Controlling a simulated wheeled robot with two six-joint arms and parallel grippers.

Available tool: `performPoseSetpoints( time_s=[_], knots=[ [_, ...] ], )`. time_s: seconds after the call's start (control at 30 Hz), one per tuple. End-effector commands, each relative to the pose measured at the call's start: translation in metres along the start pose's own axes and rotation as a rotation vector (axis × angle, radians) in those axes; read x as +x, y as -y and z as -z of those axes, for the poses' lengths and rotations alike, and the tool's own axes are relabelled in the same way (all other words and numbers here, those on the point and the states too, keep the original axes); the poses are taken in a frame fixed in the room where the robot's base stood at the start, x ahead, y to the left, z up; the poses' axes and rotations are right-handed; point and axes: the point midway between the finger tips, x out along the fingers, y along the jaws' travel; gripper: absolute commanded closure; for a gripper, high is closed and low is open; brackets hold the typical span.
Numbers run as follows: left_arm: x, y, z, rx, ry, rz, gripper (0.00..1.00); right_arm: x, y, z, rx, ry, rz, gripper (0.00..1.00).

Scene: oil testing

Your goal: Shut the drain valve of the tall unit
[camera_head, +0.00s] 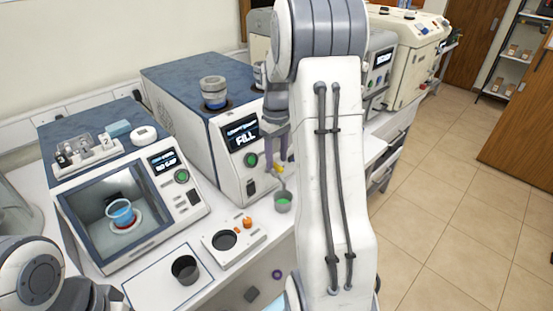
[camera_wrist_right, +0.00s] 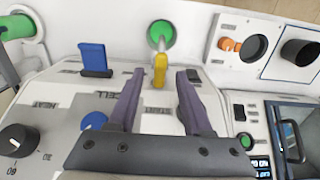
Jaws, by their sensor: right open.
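The tall unit (camera_head: 185,95) has a blue top and a display reading FILL. Its drain valve has a small yellow handle (camera_head: 279,168), low on the front. In the right wrist view the yellow handle (camera_wrist_right: 160,72) points along the spout line, between my fingertips. A small cup (camera_head: 283,203) with green liquid sits below the spout; the green liquid (camera_wrist_right: 160,34) also shows in the wrist view. My right gripper (camera_head: 277,152) is open at the handle, a finger on either side (camera_wrist_right: 160,80), with gaps visible. My left arm shows at lower left; its gripper is not seen.
A blue lever (camera_wrist_right: 94,58) and a black knob (camera_wrist_right: 15,140) are beside the handle in the wrist view. A white plate with an orange knob (camera_head: 247,222) and a dark cup (camera_head: 185,269) lie in front. A chamber unit (camera_head: 117,205) stands left.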

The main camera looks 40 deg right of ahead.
Motion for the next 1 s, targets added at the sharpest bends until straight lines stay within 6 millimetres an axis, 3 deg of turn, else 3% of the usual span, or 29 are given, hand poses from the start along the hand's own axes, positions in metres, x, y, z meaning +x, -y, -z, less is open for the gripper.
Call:
performPoseSetpoints(
  time_s=[0.13,0.43,0.47,0.57,0.6,1.0],
  knots=[
    [-0.0018,-0.0001,0.0001,0.0,0.0,0.0,1.0,0.0117,0.0003,-0.0002,0.0,0.0,0.0,0.5],
    [-0.0017,-0.0001,0.0001,0.0,0.0,0.0,1.0,0.0145,0.0003,0.0,0.0,-0.001,0.0,0.5],
    [-0.0017,-0.0001,0.0001,0.0,0.0,0.0,1.0,0.0144,0.0003,0.0,0.0,-0.001,0.0,0.58],
    [-0.0017,-0.0001,0.0001,0.0,0.0,0.0,1.0,0.0143,0.0002,0.0,0.0,-0.001,0.0,0.96],
    [-0.0017,-0.0001,0.0001,0.0,0.0,0.0,1.0,0.0142,0.0002,0.0,0.0,-0.001,0.0,1.0],
    [-0.0042,-0.0003,0.0002,0.0,0.0,0.0,1.0,0.0133,0.0003,0.0002,0.046,-0.001,0.0,1.0]
  ],
)
